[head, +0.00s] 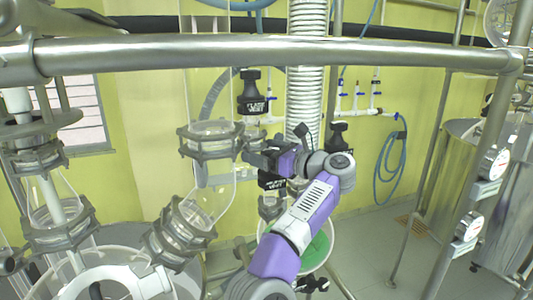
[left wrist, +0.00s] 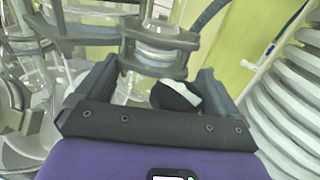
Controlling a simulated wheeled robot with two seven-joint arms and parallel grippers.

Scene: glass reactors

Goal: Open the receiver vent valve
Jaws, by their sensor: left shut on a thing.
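My left gripper (head: 264,157) is at the black valve fittings beside the clear glass column, in the middle of the head view. A black valve handle with a white label (head: 271,181) shows just below its fingers; its lettering is too small to read surely. In the left wrist view a black handle with a white face (left wrist: 177,96) sits between the two fingers of the gripper (left wrist: 155,82), close to the right finger. The gripper is shut on this handle, though the contact is partly hidden. My right gripper is not in view.
Another labelled black handle (head: 253,95) stands above the gripper, and a further black valve (head: 338,135) is to its right. A glass flange (head: 210,138) is close on the left. A white corrugated hose (head: 305,90) runs behind. A steel rail (head: 270,50) crosses above.

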